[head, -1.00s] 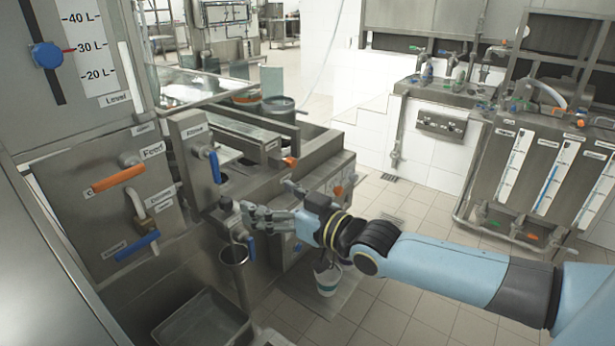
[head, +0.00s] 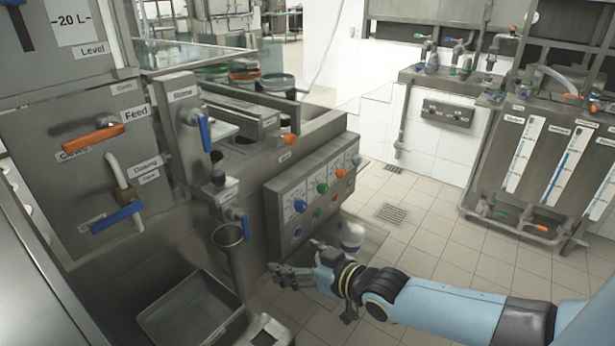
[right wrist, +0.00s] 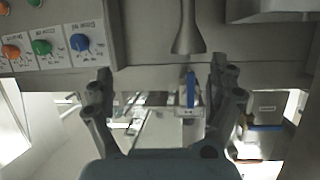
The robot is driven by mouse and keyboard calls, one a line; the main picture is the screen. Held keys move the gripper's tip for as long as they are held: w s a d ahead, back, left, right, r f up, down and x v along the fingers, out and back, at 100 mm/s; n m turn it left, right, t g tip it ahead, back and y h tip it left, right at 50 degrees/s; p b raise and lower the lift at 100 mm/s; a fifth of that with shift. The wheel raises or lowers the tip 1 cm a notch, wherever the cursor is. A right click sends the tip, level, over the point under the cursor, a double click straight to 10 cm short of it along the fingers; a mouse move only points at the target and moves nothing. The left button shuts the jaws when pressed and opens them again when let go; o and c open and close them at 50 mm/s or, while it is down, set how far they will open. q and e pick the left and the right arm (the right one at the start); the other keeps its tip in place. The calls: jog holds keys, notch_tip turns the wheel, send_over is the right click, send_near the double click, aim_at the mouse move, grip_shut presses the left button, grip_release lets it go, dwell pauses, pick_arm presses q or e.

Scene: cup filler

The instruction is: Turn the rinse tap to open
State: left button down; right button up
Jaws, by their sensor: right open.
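The rinse tap has a blue lever (head: 205,132) hanging down from a metal spout on a grey panel, below a label that reads Rinse. In the head view, my right gripper (head: 280,277) is open and empty, low and to the right of this tap, in front of the button panel. In the right wrist view, my open fingers (right wrist: 162,72) straddle empty space. A blue lever (right wrist: 190,88) shows beyond them, toward the right finger; I cannot tell for sure which tap it is. My left gripper is not in view.
Another blue-handled tap (head: 246,228) sits lower, beside a metal funnel (head: 228,236). Orange Feed (head: 93,141) and blue Dosing (head: 117,217) handles are on the left panel. The button panel (head: 312,190) juts out near my gripper. A grey bin (head: 190,312) stands below.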

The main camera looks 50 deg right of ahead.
jog(key=shift+g, duration=0.5)
jog(key=f, duration=0.1)
jog(key=s+f, duration=0.1)
jog(key=f, duration=0.1)
jog(key=f+b, duration=0.1)
jog(key=f, duration=0.1)
jog(key=shift+s+d+f, duration=0.2)
jog(key=shift+s, duration=0.2)
